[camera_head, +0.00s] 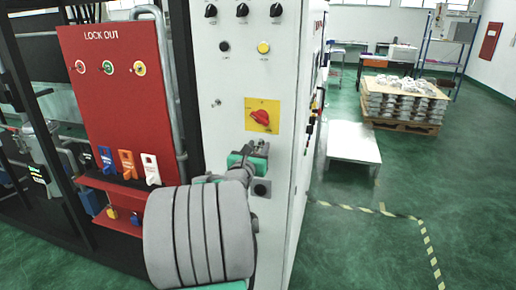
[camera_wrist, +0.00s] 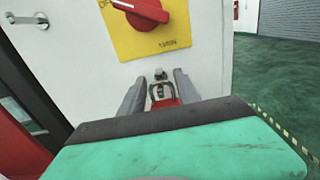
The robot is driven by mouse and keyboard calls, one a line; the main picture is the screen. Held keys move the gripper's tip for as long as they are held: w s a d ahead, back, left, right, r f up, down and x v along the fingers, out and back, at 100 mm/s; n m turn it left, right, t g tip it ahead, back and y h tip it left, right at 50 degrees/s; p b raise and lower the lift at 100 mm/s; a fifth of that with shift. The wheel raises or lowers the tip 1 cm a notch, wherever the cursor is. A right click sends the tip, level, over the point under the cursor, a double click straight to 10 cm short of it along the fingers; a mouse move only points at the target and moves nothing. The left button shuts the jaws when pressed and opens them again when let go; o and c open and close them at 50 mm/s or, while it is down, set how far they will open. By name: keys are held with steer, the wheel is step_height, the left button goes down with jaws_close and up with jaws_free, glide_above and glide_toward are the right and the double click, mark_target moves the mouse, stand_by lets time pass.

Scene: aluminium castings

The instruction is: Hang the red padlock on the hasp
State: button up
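The red padlock (camera_wrist: 167,103) shows in the wrist view between the two fingers of my gripper (camera_wrist: 161,78), its grey shackle pointing up toward the cabinet. My gripper appears shut on its body, most of which is hidden behind the green and black gripper housing. A small grey metal piece, apparently the hasp (camera_wrist: 159,75), is at the shackle's top, below the red rotary switch (camera_wrist: 143,10). I cannot tell whether the shackle is through it. In the head view my gripper (camera_head: 257,147) is close to the cabinet front, below the same switch (camera_head: 260,117); the padlock is not clear there.
The light grey cabinet (camera_head: 222,75) stands directly before my gripper. Left of it is a red lockout board (camera_head: 105,110) with coloured tags, and blue and yellow padlocks (camera_head: 135,219) below. A low white platform (camera_head: 350,148) and loaded pallet (camera_head: 400,125) stand right, with open green floor.

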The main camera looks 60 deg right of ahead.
steer(key=o, duration=0.4)
steer(key=shift+a+f, duration=0.1)
